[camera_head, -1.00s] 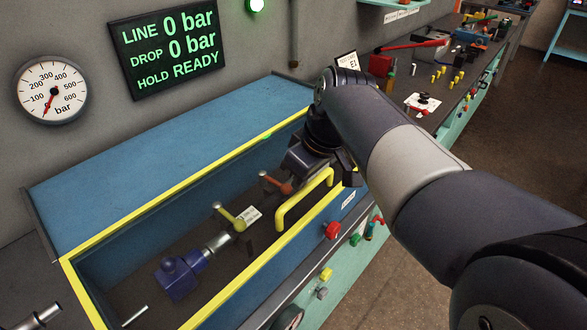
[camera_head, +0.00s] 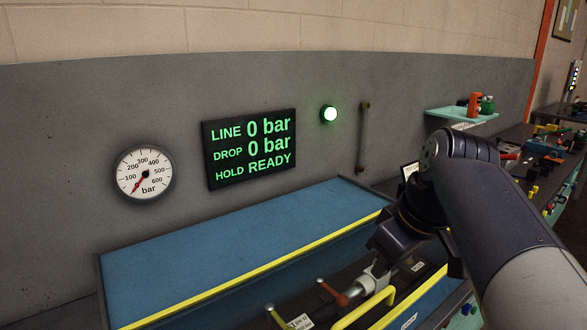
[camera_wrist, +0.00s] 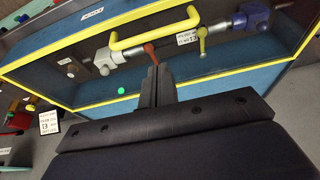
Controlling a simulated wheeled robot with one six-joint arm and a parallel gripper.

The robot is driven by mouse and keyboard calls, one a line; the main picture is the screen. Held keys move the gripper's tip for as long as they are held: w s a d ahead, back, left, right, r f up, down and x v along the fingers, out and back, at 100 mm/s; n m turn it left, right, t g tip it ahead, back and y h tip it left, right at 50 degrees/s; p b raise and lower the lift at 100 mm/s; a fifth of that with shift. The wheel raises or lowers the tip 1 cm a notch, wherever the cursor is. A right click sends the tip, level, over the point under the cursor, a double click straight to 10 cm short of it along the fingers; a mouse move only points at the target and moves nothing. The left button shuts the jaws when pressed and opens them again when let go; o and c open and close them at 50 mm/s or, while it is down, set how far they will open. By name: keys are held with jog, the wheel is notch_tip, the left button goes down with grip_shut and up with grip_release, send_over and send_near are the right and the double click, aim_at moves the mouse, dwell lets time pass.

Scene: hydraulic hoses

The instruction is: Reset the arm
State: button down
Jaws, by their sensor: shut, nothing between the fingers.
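My gripper (camera_wrist: 157,86) is shut and empty in the wrist view, its two dark fingers side by side. In the head view the dark gripper body (camera_head: 390,236) hangs from my arm over the right part of the test bench. In the wrist view the fingertips overlap the red-handled valve (camera_wrist: 149,50) in the picture; I cannot tell the distance. The red handle also shows in the head view (camera_head: 322,282). A yellow-green handled valve (camera_wrist: 202,34) with a tag lies beside it on the hose line, and a blue block (camera_wrist: 250,18) ends the line.
The yellow cover handle (camera_wrist: 155,42) and yellow-edged cover (camera_head: 240,267) lie close to my gripper. A wall display (camera_head: 250,148) reads line 0 bar, drop 0 bar, hold ready. A gauge (camera_head: 145,174) and green lamp (camera_head: 328,113) are on the wall. A cluttered bench (camera_head: 545,165) stands right.

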jog(key=x, duration=1)
jog(key=shift+s+f+b, duration=0.1)
jog(key=shift+f+b, duration=0.15)
jog(key=shift+b, duration=0.15)
jog(key=shift+w+a+f, duration=0.2)
jog(key=shift+w+a, duration=0.25)
jog(key=shift+w, duration=0.25)
jog(key=shift+w+a+r, duration=0.1)
jog(key=shift+w+a, duration=0.1)
jog(key=shift+w, duration=0.1)
